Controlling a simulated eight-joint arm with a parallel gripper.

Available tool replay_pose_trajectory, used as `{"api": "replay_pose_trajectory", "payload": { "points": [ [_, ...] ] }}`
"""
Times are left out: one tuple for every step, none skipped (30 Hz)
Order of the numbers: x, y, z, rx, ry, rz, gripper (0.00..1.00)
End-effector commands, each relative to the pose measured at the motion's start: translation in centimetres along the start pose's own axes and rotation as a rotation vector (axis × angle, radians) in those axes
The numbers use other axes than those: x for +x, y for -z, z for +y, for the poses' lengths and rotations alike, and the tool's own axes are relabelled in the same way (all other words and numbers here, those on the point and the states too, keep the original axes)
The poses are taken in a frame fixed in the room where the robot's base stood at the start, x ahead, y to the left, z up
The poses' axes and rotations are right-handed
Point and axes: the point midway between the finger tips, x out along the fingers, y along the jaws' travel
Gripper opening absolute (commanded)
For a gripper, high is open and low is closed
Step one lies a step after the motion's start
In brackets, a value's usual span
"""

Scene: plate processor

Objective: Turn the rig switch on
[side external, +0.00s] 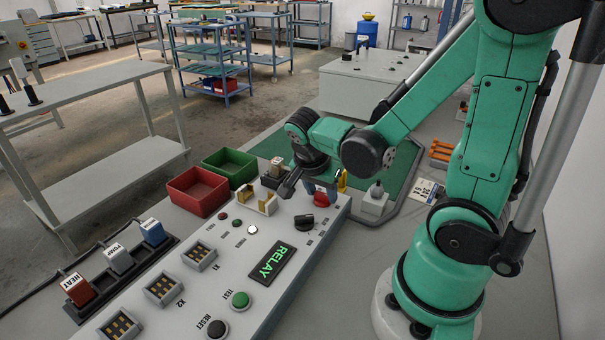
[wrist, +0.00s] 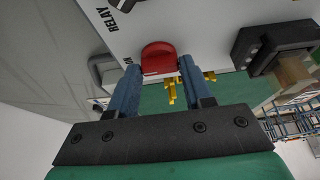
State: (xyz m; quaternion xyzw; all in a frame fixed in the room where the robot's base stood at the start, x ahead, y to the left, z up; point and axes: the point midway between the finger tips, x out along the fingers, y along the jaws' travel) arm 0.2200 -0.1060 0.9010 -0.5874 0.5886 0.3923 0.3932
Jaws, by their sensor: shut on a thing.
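A red knob (side external: 322,200) sits at the far right corner of the light grey control panel (side external: 215,285). In the wrist view the red knob (wrist: 160,58) is between the two blue fingers of my gripper (wrist: 159,70). My gripper (side external: 314,189) points down at the panel and is shut on the red knob. The label beside the knob is mostly hidden by a finger, so I cannot read whether it is the rig switch.
A red bin (side external: 198,191) and a green bin (side external: 230,166) stand behind the panel. Plugs marked HEAT (side external: 78,288) and others stand in a black strip at left. TEST (side external: 240,299) and RESET (side external: 215,329) buttons are in front. A grey block (side external: 374,202) stands right of my gripper.

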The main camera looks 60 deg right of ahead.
Motion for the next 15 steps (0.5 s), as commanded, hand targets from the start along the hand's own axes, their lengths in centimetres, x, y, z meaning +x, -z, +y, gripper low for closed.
{"api": "replay_pose_trajectory", "payload": {
  "points": [
    [0.00,-0.02,-0.06,0.005,0.000,-0.001,0.00],
    [0.00,-0.02,-0.06,0.008,-0.002,-0.001,0.00],
    [0.00,-0.02,-0.06,0.010,-0.003,-0.001,0.00],
    [0.00,-0.02,-0.06,0.012,-0.003,-0.001,0.00],
    [0.00,-0.02,-0.06,0.013,-0.003,-0.001,0.00],
    [0.00,-0.02,-0.06,0.014,-0.004,-0.001,0.00],
    [0.00,-0.02,-0.06,0.014,-0.004,-0.001,0.00],
    [0.00,-0.02,-0.06,0.014,-0.004,-0.001,0.00],
    [0.00,-0.02,-0.06,0.014,-0.004,-0.001,0.00],
    [0.00,-0.02,-0.06,0.014,-0.004,-0.001,0.00],
    [0.00,-0.02,-0.06,0.014,-0.004,-0.001,0.00],
    [0.00,-0.02,-0.06,0.014,-0.004,-0.001,0.00],
    [0.00,-0.02,-0.06,0.014,-0.003,-0.001,0.00],
    [0.00,-0.02,-0.06,0.014,-0.003,-0.001,0.00],
    [0.00,-0.02,-0.06,0.014,-0.003,-0.001,0.50]
  ]
}}
